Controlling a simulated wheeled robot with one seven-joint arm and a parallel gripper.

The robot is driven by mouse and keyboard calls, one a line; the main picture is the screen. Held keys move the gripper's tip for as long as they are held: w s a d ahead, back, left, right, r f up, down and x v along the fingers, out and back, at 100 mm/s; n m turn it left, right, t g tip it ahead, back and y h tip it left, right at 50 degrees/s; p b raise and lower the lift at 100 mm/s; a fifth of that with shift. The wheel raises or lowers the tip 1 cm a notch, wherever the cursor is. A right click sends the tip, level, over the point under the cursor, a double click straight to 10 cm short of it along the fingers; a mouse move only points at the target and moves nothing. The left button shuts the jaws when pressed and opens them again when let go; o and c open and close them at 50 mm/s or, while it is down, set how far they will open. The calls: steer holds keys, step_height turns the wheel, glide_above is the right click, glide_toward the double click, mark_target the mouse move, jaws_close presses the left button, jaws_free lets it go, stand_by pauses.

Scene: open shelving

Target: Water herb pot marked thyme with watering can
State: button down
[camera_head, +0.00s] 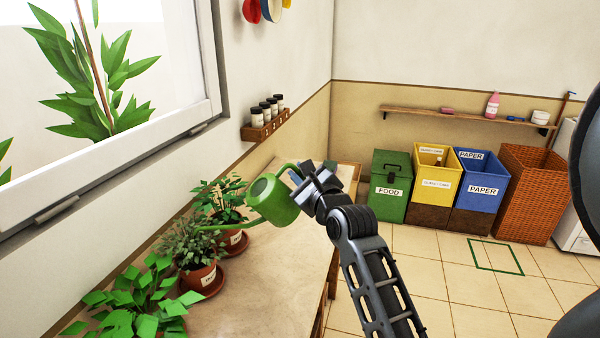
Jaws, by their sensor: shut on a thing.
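A green watering can (272,199) is held by my gripper (302,179), which is shut on it at the handle side. The can is tilted, with its thin spout pointing left and ending over the middle potted herb. Three potted herbs stand along the wall side of the table: a leafy one at the back (217,197), a grey-green one in the middle (188,243), and a broad-leaved one in front (135,300). The back and middle terracotta pots carry small white labels, too small to read, so I cannot tell which is thyme. No water is visible.
The wooden table (270,290) has bare room right of the pots. A spice rack (268,122) hangs on the wall above it. Green (390,190), yellow (437,172) and blue (480,182) bins and a wicker basket (528,190) stand at the back right.

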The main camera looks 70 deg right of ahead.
step_height(320, 180, down, 12)
steer(key=m+b, duration=0.4)
steer(key=m, duration=0.3)
steer(key=shift+s+d+f+m+b, duration=0.2)
steer(key=shift+f+m+b, duration=0.1)
steer(key=shift+m, duration=0.1)
stand_by(0.6)
